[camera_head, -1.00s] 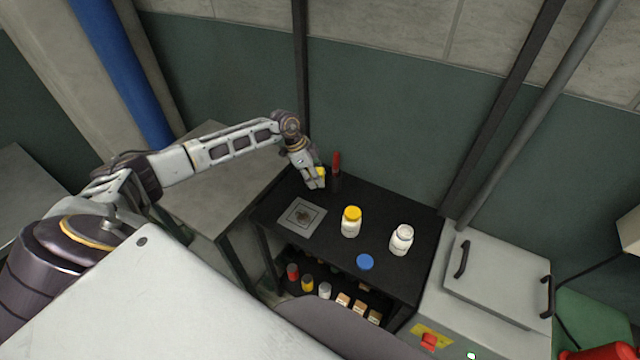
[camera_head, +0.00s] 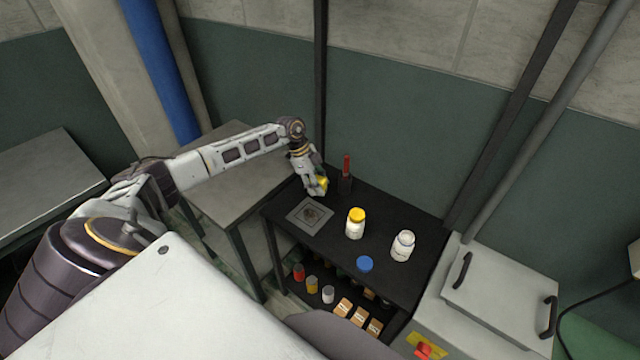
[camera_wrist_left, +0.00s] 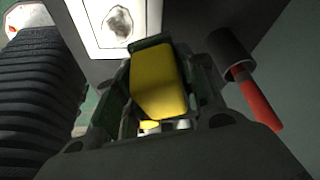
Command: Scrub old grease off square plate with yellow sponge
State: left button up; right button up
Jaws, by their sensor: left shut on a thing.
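The square plate (camera_head: 296,216) is grey and lies flat on the black table (camera_head: 318,240), with a dark brownish grease patch in its middle. It also shows in the left wrist view (camera_wrist_left: 88,22), lit brightly. My left gripper (camera_head: 317,190) is shut on the yellow sponge (camera_head: 322,184), near the back left of the table, just behind the plate. In the left wrist view the sponge (camera_wrist_left: 158,82) sits between the fingers, beside the plate and apart from its grease patch. I cannot tell if the sponge touches the table. My right gripper is not in view.
A black holder (camera_head: 344,186) with a red-handled tool (camera_head: 347,165) stands right of the gripper. A yellow-capped jar (camera_head: 355,224), an open white jar (camera_head: 402,246) and a blue lid (camera_head: 365,264) stand farther right. The lower shelf holds several small containers and boxes.

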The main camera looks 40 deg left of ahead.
pick_arm(q)
jog(key=shift+s+m, duration=0.3)
jog(key=shift+m, duration=0.1)
jog(key=shift+s+a+f+m+g, duration=0.1)
jog(key=shift+s+m+g, duration=0.25)
jog(key=shift+m, duration=0.45)
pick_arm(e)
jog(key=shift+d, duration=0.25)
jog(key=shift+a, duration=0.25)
pick_arm(q)
jog(key=shift+f, duration=0.1)
